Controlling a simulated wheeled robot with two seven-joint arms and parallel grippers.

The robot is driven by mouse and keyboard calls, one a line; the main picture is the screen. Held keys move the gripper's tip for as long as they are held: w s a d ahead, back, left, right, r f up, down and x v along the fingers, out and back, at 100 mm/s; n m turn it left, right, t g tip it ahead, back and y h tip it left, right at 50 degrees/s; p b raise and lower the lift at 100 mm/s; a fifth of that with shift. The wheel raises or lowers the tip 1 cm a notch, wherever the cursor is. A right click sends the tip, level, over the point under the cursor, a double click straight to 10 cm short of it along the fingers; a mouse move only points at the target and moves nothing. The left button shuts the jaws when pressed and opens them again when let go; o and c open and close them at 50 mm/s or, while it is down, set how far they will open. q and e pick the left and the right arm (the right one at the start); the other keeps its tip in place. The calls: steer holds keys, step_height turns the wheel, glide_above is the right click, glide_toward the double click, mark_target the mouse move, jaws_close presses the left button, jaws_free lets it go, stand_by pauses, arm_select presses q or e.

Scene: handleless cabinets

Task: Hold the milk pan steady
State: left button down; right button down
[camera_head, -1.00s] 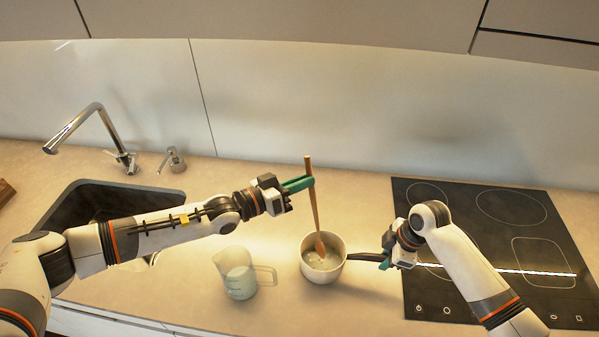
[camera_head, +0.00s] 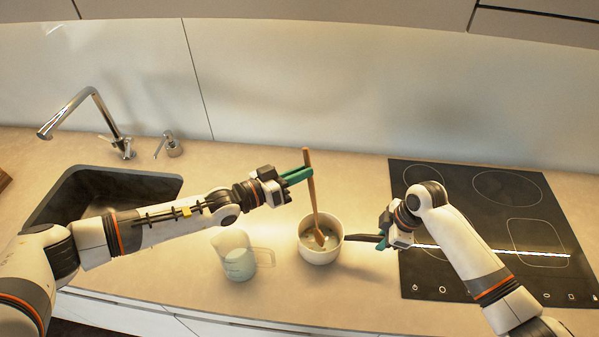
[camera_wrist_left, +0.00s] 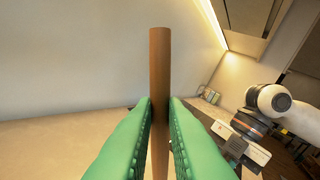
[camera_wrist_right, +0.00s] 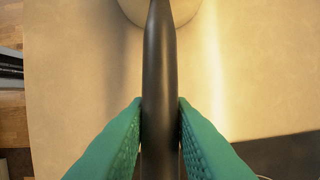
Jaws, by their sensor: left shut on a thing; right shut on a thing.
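The white milk pan (camera_head: 319,256) sits on the counter in the middle of the head view, with some pale liquid inside. Its dark handle (camera_head: 364,238) points right; it fills the middle of the right wrist view (camera_wrist_right: 160,80). My right gripper (camera_head: 384,241) is shut on this handle, a finger on each side. A wooden spoon (camera_head: 312,195) stands tilted in the pan, its lower end inside. My left gripper (camera_head: 307,176) is shut on the spoon's upper shaft, which also shows between the green fingers in the left wrist view (camera_wrist_left: 159,75).
A clear measuring jug (camera_head: 237,258) with pale liquid stands left of the pan. The black cooktop (camera_head: 470,200) lies to the right. A sink (camera_head: 100,185) with a faucet (camera_head: 97,105) and a soap dispenser (camera_head: 171,145) are at the left. The counter behind the pan is clear.

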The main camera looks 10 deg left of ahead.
arm_select(q)
steer(key=shift+f, duration=0.85)
steer(key=shift+r, duration=0.15)
stand_by(0.8)
steer(key=shift+d, duration=0.15)
